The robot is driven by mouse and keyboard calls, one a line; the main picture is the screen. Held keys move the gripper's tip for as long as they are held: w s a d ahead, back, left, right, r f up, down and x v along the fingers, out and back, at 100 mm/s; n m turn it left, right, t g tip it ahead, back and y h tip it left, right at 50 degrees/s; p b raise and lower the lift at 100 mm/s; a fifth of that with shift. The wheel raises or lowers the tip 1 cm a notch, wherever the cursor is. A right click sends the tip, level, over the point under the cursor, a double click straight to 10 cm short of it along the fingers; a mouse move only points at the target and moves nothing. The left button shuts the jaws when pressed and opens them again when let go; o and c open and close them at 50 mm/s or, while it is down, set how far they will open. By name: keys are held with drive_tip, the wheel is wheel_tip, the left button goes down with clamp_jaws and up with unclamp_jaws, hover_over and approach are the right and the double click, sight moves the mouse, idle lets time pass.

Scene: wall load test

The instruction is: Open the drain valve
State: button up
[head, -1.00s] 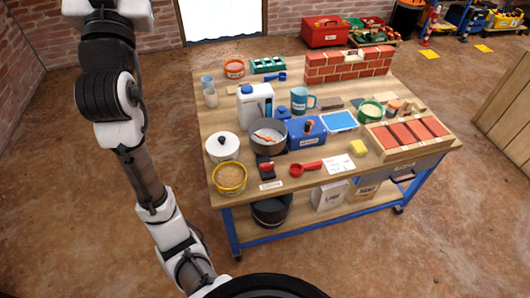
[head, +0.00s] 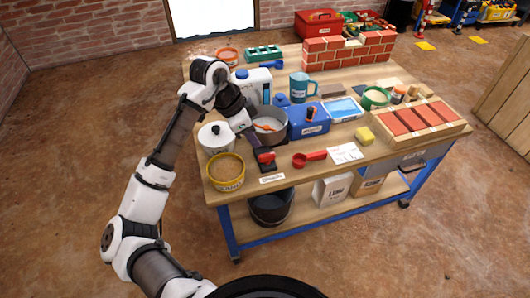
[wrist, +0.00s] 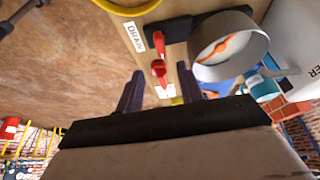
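The drain valve (head: 265,158) has a red handle on a dark base at the table's front edge, beside a white label (head: 271,178). In the wrist view the valve's red handle (wrist: 159,42) lies ahead of the fingers, and the label reads DRAIN (wrist: 135,38). The fingers appear clear of the valve. Whether the valve is open is too small to tell.
A white lidded pot (head: 215,139) and a yellow-rimmed tub (head: 226,172) are on the left. A dark bucket (head: 271,208) sits on the lower shelf.

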sight(266, 155)
drive_tip(key=x, duration=1)
clamp_jaws()
